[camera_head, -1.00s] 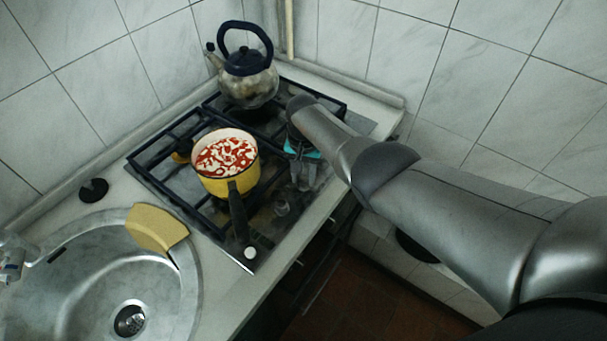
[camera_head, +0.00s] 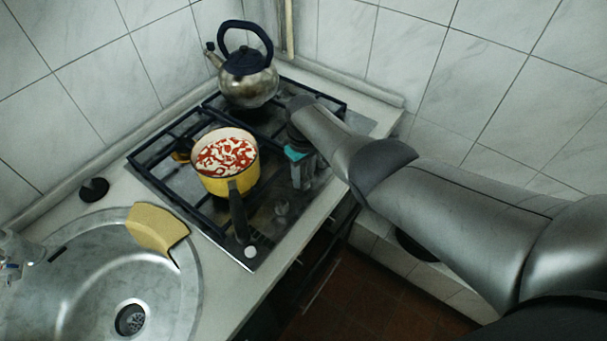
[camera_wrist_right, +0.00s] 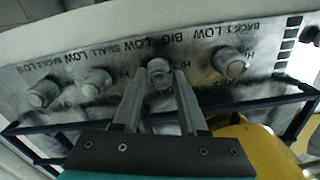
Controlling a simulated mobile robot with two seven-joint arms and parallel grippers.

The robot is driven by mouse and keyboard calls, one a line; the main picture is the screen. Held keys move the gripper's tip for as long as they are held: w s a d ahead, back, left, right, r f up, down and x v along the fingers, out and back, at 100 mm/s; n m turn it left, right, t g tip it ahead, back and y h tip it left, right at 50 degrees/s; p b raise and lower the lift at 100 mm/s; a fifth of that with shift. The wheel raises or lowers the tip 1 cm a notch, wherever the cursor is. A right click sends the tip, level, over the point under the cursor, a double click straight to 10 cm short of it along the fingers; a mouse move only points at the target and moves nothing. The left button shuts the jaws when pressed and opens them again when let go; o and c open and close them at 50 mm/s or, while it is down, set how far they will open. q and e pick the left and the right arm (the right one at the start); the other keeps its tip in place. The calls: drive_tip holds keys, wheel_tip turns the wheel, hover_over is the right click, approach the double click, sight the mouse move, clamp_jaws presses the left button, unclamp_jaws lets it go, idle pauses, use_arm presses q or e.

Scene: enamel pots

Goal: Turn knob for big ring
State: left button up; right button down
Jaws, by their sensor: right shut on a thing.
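A row of round metal knobs runs along the stove's front panel in the right wrist view. The knob in the middle (camera_wrist_right: 158,73), beside the printed words "BIG LOW", sits between my right gripper's fingers (camera_wrist_right: 159,80), which are shut on it. In the head view my right gripper (camera_head: 302,178) points down at the right front edge of the stove (camera_head: 262,222), and the held knob cannot be made out there. My left gripper is not in view.
A yellow pot (camera_head: 228,185) with red and white food stands on the grate, its dark handle toward the panel. A kettle (camera_head: 249,86) stands behind. Other knobs (camera_wrist_right: 230,62) flank the held one. A sink (camera_head: 85,285) and yellow sponge (camera_head: 157,230) are at left.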

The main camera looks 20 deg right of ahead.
drive_tip(key=n, duration=0.6)
drive_tip(key=shift+n, duration=0.3)
drive_tip(key=n, duration=0.5)
idle(0.4)
drive_tip(key=shift+c, duration=2.2)
unclamp_jaws()
